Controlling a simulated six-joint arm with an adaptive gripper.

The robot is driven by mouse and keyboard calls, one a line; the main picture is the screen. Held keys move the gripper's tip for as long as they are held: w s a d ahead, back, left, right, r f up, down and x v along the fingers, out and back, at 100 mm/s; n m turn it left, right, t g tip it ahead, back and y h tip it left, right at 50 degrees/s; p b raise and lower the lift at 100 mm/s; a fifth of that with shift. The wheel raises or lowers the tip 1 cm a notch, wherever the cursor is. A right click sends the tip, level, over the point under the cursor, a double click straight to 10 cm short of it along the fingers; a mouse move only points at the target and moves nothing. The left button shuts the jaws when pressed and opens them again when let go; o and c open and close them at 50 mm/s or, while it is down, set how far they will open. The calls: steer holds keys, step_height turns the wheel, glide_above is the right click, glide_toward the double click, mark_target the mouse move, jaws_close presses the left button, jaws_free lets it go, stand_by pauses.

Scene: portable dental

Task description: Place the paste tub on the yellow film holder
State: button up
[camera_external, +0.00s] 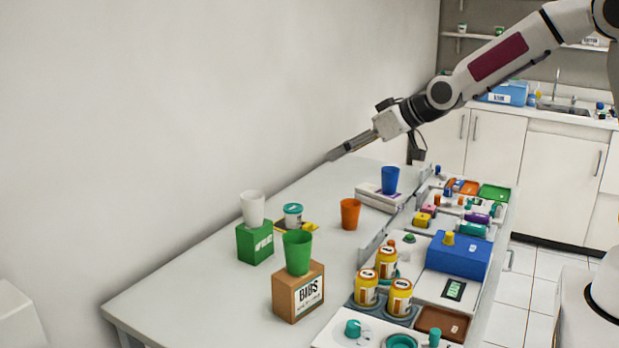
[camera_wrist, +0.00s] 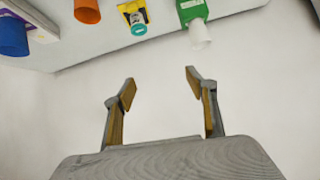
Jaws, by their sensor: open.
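The paste tub (camera_external: 293,216) is white with a teal lid and label. It stands upright at the back of the table, between the white cup and the orange cup. The yellow film holder (camera_external: 311,226) shows low around the tub's base, and the tub appears to rest on it. In the wrist view the tub (camera_wrist: 138,26) covers part of the yellow holder (camera_wrist: 125,9), whose dark parts show beside it. Contact beneath the tub is hidden. My gripper (camera_external: 333,155) is high above the table, apart from both; its fingers (camera_wrist: 160,78) are spread and empty.
A white cup (camera_external: 252,207) stands on a green box (camera_external: 254,244). A green cup (camera_external: 298,253) stands on the BIBS box (camera_external: 299,292). An orange cup (camera_external: 350,213) and a blue cup (camera_external: 390,180) stand to the right. The table's left front is clear.

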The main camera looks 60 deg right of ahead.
steer(key=s+a+r+g, duration=0.1)
steer(key=s+r, duration=0.2)
steer(key=s, duration=0.7)
steer(key=s+a+r+g, duration=0.2)
steer(key=s+r, duration=0.1)
steer(key=s, duration=0.8)
steer(key=s+f+g, duration=0.1)
steer(key=s+f, duration=0.1)
steer(key=s, duration=0.8)
steer(key=s+f+n+g, duration=0.1)
steer(key=s, duration=0.9)
steer(key=shift+s+d+f+y, duration=0.2)
steer(key=shift+s+f+y, duration=0.1)
steer(key=shift+s+f, duration=0.1)
